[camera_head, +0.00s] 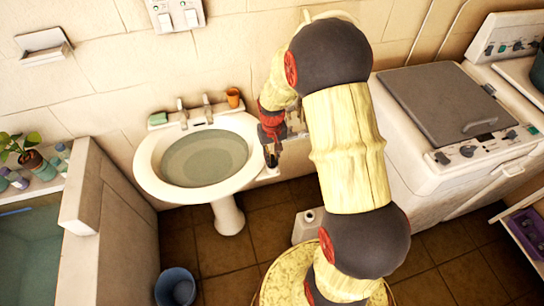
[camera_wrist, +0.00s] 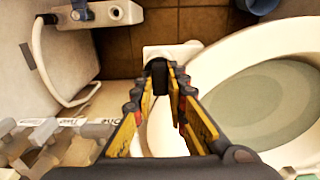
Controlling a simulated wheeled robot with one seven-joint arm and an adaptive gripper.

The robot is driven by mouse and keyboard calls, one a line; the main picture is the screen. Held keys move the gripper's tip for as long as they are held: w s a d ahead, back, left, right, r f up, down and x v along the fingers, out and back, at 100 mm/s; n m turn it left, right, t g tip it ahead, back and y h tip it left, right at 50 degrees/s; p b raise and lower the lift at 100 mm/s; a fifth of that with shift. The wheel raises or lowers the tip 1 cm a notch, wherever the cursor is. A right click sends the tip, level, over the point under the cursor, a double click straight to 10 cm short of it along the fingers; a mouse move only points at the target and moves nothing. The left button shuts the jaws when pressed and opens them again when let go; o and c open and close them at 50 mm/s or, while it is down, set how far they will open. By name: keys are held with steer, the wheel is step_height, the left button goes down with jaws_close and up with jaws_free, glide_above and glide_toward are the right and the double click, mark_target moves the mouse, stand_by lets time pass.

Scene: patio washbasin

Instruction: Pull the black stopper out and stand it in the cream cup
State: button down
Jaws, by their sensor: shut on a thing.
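My gripper (camera_wrist: 160,85) is shut on the black stopper (camera_wrist: 159,73), a small dark upright piece between the fingertips in the wrist view. In the head view my gripper (camera_head: 271,160) hangs just right of the white basin (camera_head: 144,172), outside its rim. A small pale, square-edged piece (camera_wrist: 172,52) lies beneath and beyond the stopper beside the basin; it also shows below the gripper in the head view (camera_head: 268,173). I cannot tell whether it is the cream cup or a ledge. The basin holds grey-green water (camera_head: 205,158).
Two taps (camera_head: 195,108), a green soap (camera_head: 157,119) and an orange cup (camera_head: 233,97) are at the basin's back. A blue bucket (camera_head: 176,287) and a white box (camera_head: 308,224) stand on the floor. A white washing machine (camera_head: 440,160) is at right.

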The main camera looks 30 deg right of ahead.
mark_target(272, 158)
steer(key=shift+f+b, duration=0.35)
steer(key=shift+f, duration=0.25)
steer(key=c, duration=2.1)
jaws_free()
steer(key=shift+o, duration=0.2)
step_height(272, 158, up, 11)
steer(key=p, duration=0.7)
